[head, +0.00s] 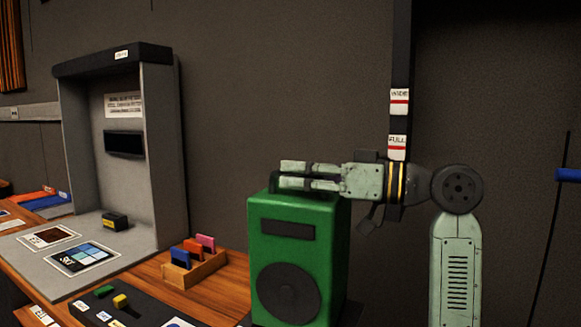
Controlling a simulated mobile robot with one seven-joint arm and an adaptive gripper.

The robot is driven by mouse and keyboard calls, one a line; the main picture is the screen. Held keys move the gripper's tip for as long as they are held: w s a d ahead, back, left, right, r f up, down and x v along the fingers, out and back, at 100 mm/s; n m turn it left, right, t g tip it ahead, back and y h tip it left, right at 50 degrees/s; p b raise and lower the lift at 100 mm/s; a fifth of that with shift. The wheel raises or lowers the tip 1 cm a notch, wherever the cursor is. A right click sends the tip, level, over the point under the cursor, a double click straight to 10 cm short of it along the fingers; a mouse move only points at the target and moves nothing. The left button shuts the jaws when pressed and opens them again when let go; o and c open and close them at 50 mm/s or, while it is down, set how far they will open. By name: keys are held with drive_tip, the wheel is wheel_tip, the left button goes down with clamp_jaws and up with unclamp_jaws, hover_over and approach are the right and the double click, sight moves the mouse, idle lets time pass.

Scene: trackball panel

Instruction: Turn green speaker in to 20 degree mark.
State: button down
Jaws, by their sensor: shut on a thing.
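The green speaker (336,235) stands upright at the lower middle of the head view, with a dark round cone and a dark slot on its front. A dark handle sits on its top. My gripper (282,175) reaches in from the right, level, over the speaker's top. Its fingers are closed at the handle, which they partly hide. No degree mark can be read in this view, and the speaker's base is cut off by the lower edge.
A wooden table (228,284) lies to the left with a grey booth (168,150) and a small wooden holder (213,266) of coloured pieces near the speaker. A dark post (401,60) with labels stands behind my gripper.

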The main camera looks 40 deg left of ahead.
drive_tip(key=n+g, duration=0.1)
drive_tip(key=g+h+p, duration=0.1)
drive_tip(key=shift+w+d+r+n+g, duration=0.2)
drive_tip(key=shift+d+n+g, duration=0.1)
drive_tip(key=shift+n, duration=0.1)
drive_tip(key=shift+d+f+n+g+h+p, duration=0.1)
drive_tip(key=shift+n+g+h+p, duration=0.25)
drive_tip(key=shift+g+p, duration=0.25)
drive_tip(key=c, duration=1.7)
unclamp_jaws()
drive_tip(key=shift+f, duration=0.1)
drive_tip(key=shift+o, duration=0.2)
drive_tip(key=shift+s, duration=0.1)
